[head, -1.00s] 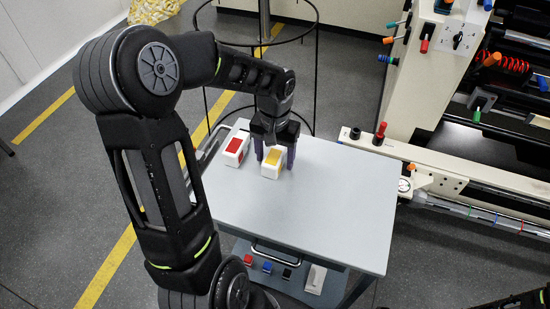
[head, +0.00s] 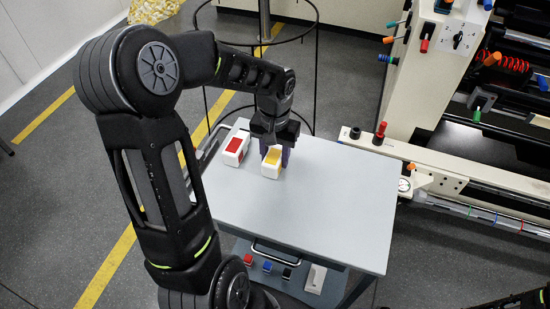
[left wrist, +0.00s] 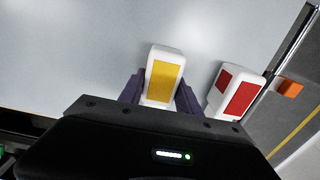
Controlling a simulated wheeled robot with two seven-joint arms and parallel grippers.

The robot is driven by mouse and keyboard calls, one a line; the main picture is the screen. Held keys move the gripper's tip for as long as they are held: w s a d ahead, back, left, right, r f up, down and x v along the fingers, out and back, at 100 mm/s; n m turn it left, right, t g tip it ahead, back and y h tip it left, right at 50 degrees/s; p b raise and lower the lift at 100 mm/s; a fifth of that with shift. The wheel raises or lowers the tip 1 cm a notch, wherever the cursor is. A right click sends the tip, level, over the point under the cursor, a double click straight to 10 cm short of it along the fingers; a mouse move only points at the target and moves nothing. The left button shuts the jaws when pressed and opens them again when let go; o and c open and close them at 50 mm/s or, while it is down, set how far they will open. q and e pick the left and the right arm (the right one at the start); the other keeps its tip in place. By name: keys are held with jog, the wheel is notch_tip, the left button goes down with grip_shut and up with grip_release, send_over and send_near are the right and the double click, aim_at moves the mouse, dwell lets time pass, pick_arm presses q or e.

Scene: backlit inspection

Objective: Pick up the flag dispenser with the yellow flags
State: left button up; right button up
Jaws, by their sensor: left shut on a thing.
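The flag dispenser with the yellow flags (head: 270,170) is a white block with a yellow top, standing on the grey cart top. It also shows in the left wrist view (left wrist: 163,78), between two dark purple fingers. My left gripper (head: 274,157) is shut on it, one finger on each side; the gripper also shows in the left wrist view (left wrist: 160,97). The dispenser appears to rest on the surface. A similar white dispenser with red flags (head: 233,150) stands just to its left in the head view and to its right in the left wrist view (left wrist: 234,92). My right gripper is not in view.
The grey cart top (head: 320,210) is clear to the right and front. A black wire ring frame (head: 315,80) stands behind the cart. A machine with coloured knobs (head: 430,80) is at the right. Small coloured items (head: 267,267) lie on the lower shelf.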

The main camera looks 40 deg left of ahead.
aim_at(275, 153)
pick_arm(q)
grip_shut()
jog(key=shift+r, duration=0.15)
notch_tip(275, 153, up, 10)
jog(key=shift+f+b, duration=0.1)
jog(key=shift+b, duration=0.4)
dwell(0.3)
